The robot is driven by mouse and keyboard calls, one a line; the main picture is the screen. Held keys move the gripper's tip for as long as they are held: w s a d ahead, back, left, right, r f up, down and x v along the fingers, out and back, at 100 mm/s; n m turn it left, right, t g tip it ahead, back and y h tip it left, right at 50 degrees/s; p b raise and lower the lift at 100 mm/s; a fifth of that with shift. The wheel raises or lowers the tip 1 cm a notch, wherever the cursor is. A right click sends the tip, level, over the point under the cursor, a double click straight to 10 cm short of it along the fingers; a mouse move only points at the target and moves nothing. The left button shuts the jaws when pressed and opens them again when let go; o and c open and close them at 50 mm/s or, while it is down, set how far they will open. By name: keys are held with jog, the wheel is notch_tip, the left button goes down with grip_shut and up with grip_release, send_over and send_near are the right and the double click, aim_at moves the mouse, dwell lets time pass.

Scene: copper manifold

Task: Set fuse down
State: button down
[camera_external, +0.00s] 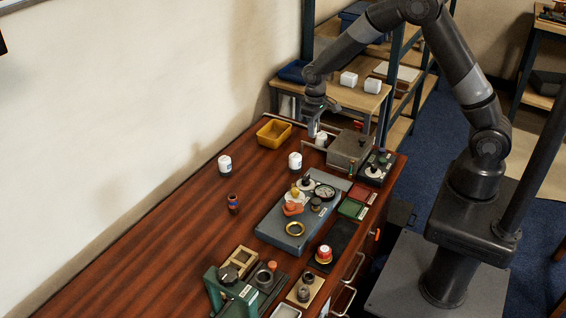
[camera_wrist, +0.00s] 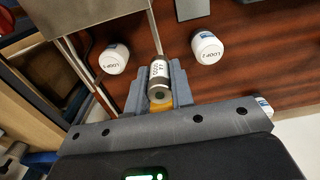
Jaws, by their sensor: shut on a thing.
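The fuse (camera_wrist: 159,78) is a small grey-and-white labelled cylinder with a dark metal end cap. My gripper (camera_wrist: 161,84) is shut on it, with a grey finger on each side. In the external view my gripper (camera_external: 314,122) is at the far end of the wooden bench, left of the grey metal box (camera_external: 349,149). There the fuse is too small to make out. In the wrist view the fuse appears over the bench top; I cannot tell whether it touches the surface.
White labelled jars stand near my gripper, one on the left (camera_wrist: 115,58) and one on the right (camera_wrist: 207,48) in the wrist view. A yellow bin (camera_external: 262,136) lies to the left. A blue-grey panel (camera_external: 270,230) carries fittings. Bare bench (camera_external: 165,235) lies at left.

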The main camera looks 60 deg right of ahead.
jog(key=shift+s+d, duration=0.75)
jog(key=w+a+n, duration=0.1)
jog(key=w+a, duration=0.1)
jog(key=a, duration=1.9)
jog(key=a+f, duration=0.2)
jog(key=a, duration=0.2)
jog(key=a+f, duration=0.2)
jog(key=a, duration=0.1)
jog(key=a+f, duration=0.2)
jog(key=a, duration=0.2)
jog(key=shift+w+a+f, duration=0.1)
jog(key=shift+a, duration=0.2)
jog(key=shift+a+f, duration=0.25)
jog(key=shift+f, duration=1.85)
jog(key=shift+f, duration=0.1)
